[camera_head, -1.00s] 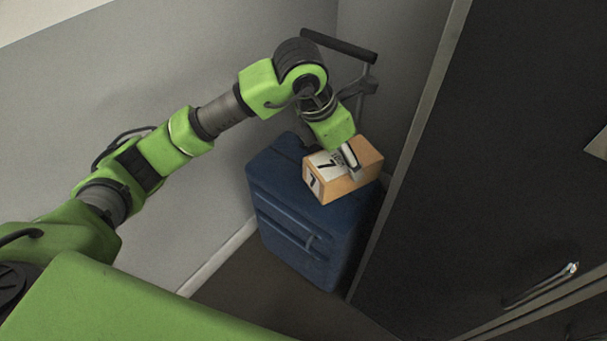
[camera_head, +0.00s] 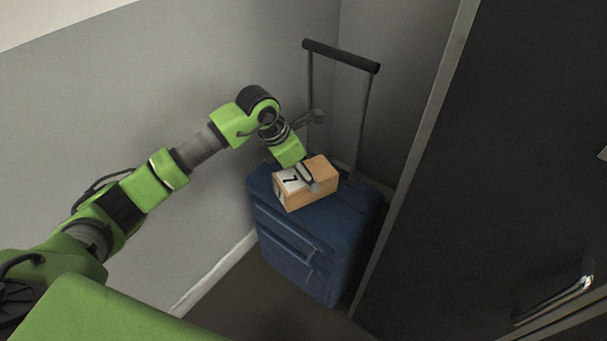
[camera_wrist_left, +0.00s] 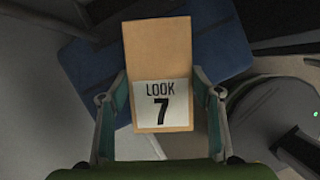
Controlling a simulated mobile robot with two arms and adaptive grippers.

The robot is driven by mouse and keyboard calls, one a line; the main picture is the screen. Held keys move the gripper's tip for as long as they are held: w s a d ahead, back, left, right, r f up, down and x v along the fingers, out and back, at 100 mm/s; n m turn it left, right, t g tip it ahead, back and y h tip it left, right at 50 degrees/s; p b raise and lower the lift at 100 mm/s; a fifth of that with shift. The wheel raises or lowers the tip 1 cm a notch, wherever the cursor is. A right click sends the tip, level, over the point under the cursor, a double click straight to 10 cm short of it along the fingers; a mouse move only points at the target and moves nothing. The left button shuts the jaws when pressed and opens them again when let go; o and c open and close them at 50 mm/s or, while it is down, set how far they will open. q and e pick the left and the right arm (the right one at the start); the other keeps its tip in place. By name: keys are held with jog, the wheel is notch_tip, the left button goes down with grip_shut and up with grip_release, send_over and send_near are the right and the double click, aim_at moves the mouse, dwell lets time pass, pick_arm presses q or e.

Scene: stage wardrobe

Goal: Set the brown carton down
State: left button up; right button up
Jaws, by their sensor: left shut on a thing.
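The brown carton (camera_head: 318,188) is a small tan box with a white label and a black 7. In the left wrist view the carton (camera_wrist_left: 160,50) shows its label reading "LOOK 7". My left gripper (camera_head: 307,175) is shut on it, with one finger on each side of it in the left wrist view (camera_wrist_left: 160,100). The carton is at the top of a blue suitcase (camera_head: 330,225); I cannot tell whether it touches the suitcase. My right gripper is not in view.
The suitcase stands upright in a corner with its pull handle (camera_head: 341,55) raised behind the carton. A grey wall (camera_head: 90,110) is on the left and a dark cabinet door (camera_head: 500,190) close on the right. Bare floor (camera_head: 265,300) shows in front.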

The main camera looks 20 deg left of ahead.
pick_arm(q)
jog(key=shift+f, duration=0.25)
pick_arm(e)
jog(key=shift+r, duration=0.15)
pick_arm(q)
jog(key=o, duration=1.3)
jog(key=shift+r, duration=0.15)
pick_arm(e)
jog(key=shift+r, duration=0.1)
pick_arm(q)
jog(key=p+v, duration=0.1)
jog(key=v, duration=1)
jog(key=shift+s+a+r+p, duration=0.15)
jog(key=shift+s+r+p, duration=0.05)
jog(key=shift+r+p, duration=0.15)
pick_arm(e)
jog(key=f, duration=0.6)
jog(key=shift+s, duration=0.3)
pick_arm(q)
jog(key=shift+f, duration=0.1)
